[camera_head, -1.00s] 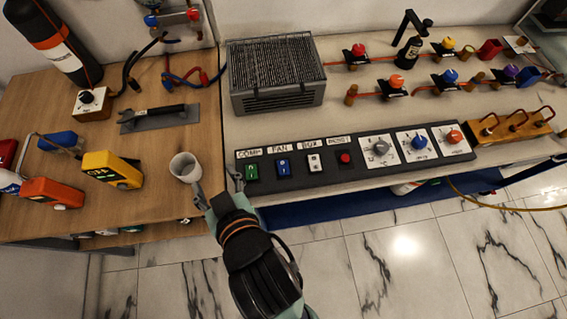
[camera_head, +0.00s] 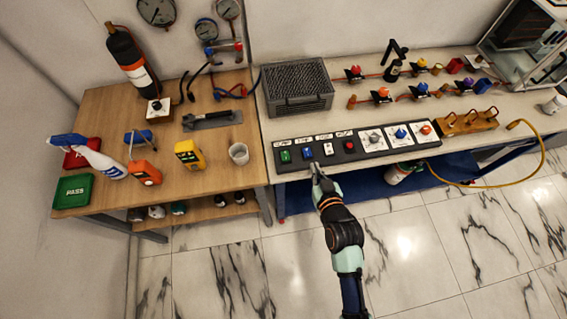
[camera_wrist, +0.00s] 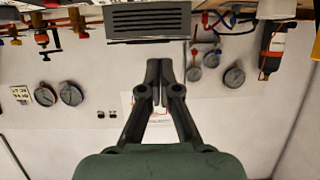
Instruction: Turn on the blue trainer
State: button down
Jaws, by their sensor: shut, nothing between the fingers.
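My gripper (camera_head: 316,172) is shut and empty, just in front of the black control panel (camera_head: 361,154), below its white switch (camera_head: 328,149). Its closed fingers also show in the wrist view (camera_wrist: 158,75). The panel carries a green switch (camera_head: 285,156), a blue switch (camera_head: 307,153), a red button (camera_head: 349,146) and several knobs. A small blue device (camera_head: 138,136) lies on the wooden table at the left, behind an orange handheld unit (camera_head: 145,173) and beside a yellow one (camera_head: 190,154). I cannot tell which blue thing is the trainer; no such label is readable.
A grey grilled box (camera_head: 298,87) stands behind the panel. A white cup (camera_head: 239,153) stands near the wooden table's right edge. Valves with coloured knobs line the back right. A yellow hose (camera_head: 543,150) hangs off the bench at the right. The marble floor in front is clear.

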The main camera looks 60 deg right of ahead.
jog(key=shift+s+d+f, duration=0.1)
jog(key=shift+s+d, duration=0.15)
jog(key=shift+s, duration=0.2)
jog(key=shift+d+h, duration=0.1)
jog(key=shift+h, duration=0.2)
jog(key=b, duration=0.2)
send_over(309, 162)
jog(key=f, duration=0.3)
jog(key=shift+s+f, duration=0.15)
jog(key=shift+s, duration=0.05)
jog(key=shift+w+d+f, duration=0.3)
jog(key=shift+w+f, duration=0.15)
jog(key=shift+f, duration=0.05)
jog(key=shift+s+a+f+b, duration=0.15)
jog(key=shift+f, duration=0.45)
jog(key=shift+s+a+f+b, duration=0.1)
jog(key=shift+f+b, duration=0.05)
jog(key=shift+f, duration=0.85)
jog(key=shift+f, duration=0.1)
